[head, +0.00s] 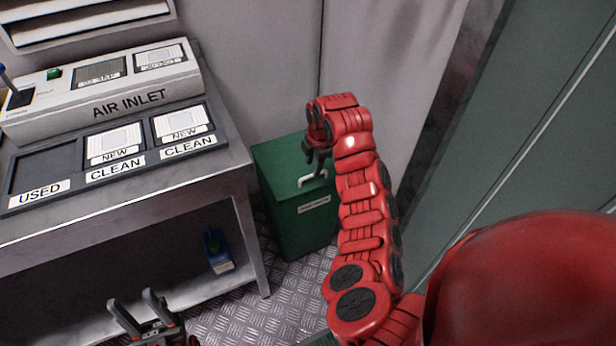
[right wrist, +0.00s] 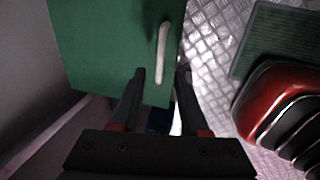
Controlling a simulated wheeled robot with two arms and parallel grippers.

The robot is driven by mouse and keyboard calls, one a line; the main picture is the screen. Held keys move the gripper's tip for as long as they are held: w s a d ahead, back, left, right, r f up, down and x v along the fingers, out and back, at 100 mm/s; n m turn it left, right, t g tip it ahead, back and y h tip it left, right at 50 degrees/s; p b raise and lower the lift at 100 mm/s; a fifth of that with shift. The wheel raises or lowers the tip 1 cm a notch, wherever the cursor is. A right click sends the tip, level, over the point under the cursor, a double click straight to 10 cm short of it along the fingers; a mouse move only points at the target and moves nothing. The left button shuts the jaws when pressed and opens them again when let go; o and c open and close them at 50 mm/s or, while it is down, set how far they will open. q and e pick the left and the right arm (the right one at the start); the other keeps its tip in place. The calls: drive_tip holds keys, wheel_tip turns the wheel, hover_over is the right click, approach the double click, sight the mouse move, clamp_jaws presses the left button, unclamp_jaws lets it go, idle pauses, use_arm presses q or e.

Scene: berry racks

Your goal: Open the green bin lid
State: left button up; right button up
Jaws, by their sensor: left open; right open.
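The green bin (head: 306,226) stands on the floor right of the metal bench, against the wall. Its green lid (head: 276,158) lies flat and looks closed, with a pale bar handle (head: 313,178) near its right edge. My right gripper (head: 316,165) is over the lid, close to the handle, pointing down. In the right wrist view the handle (right wrist: 162,52) shows just beyond the open fingertips (right wrist: 160,75), in line with the gap between them; contact cannot be told. My left gripper (head: 137,304) is open and empty at the lower left, before the bench.
The metal bench (head: 237,170) holds the air inlet unit (head: 110,90) and a dark tray with labelled slots (head: 45,175). A blue bottle (head: 217,250) stands on its lower shelf. Walls close in behind the bin; patterned metal floor (head: 235,318) is clear in front.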

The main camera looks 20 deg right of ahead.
sight(312, 177)
drive_tip(key=shift+w+f, duration=0.2)
drive_tip(key=shift+f, duration=0.75)
drive_tip(key=shift+w+f, duration=0.15)
drive_tip(key=shift+f, duration=0.75)
clamp_jaws()
